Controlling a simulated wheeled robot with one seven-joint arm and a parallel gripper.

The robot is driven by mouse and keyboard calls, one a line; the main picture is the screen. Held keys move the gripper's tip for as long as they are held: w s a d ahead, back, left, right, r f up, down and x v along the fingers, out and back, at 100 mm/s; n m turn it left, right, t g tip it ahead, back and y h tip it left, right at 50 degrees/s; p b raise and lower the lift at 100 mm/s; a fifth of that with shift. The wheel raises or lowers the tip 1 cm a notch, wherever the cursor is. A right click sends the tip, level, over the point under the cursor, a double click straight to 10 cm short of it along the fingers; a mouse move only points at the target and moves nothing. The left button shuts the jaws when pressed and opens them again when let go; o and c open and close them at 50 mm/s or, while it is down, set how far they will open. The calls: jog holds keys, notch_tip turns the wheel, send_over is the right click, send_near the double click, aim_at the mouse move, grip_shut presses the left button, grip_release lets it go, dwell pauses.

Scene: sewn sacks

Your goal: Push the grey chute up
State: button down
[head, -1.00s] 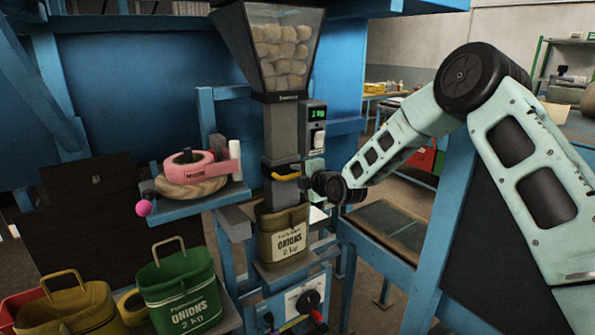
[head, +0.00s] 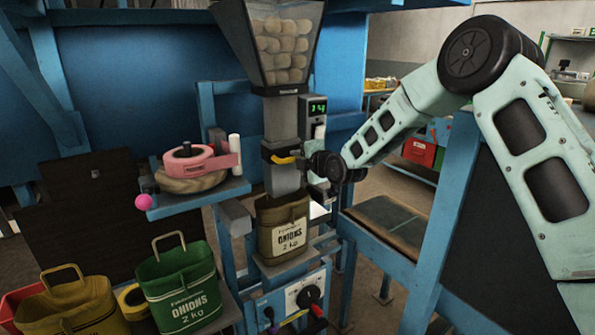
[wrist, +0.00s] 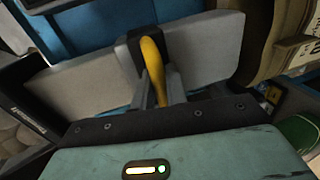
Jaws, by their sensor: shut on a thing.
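The grey chute (head: 283,180) is a square sleeve around the tube under the onion hopper (head: 285,45). A dark band with a yellow handle (head: 281,159) is on its front. My gripper (head: 298,163) is shut on the yellow handle from the right. In the wrist view the gripper's fingers (wrist: 158,92) stand either side of the handle (wrist: 153,62), with the grey chute (wrist: 205,48) behind. The chute's lower end is at the mouth of the olive onion sack (head: 285,232); whether it still reaches inside is unclear.
A scale display (head: 318,108) with green digits is right of the tube. A blue shelf (head: 200,200) with pink tape dispenser (head: 190,165) is at left. Green (head: 180,290) and yellow (head: 75,308) sacks stand lower left. A control box (head: 300,295) is below the olive sack.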

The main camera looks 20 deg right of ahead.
notch_tip(320, 180, up, 13)
jog(key=shift+r+b, duration=0.1)
jog(key=shift+b, duration=0.35)
jog(key=c, duration=1.6)
grip_release()
jog(key=shift+r, duration=0.1)
jog(key=shift+c, duration=0.2)
jog(key=shift+o, duration=0.7)
jog(key=shift+f, duration=0.2)
jog(key=b+v, duration=0.5)
jog(key=v, duration=1.2)
jog(key=shift+s, duration=0.25)
jog(key=shift+d, duration=0.1)
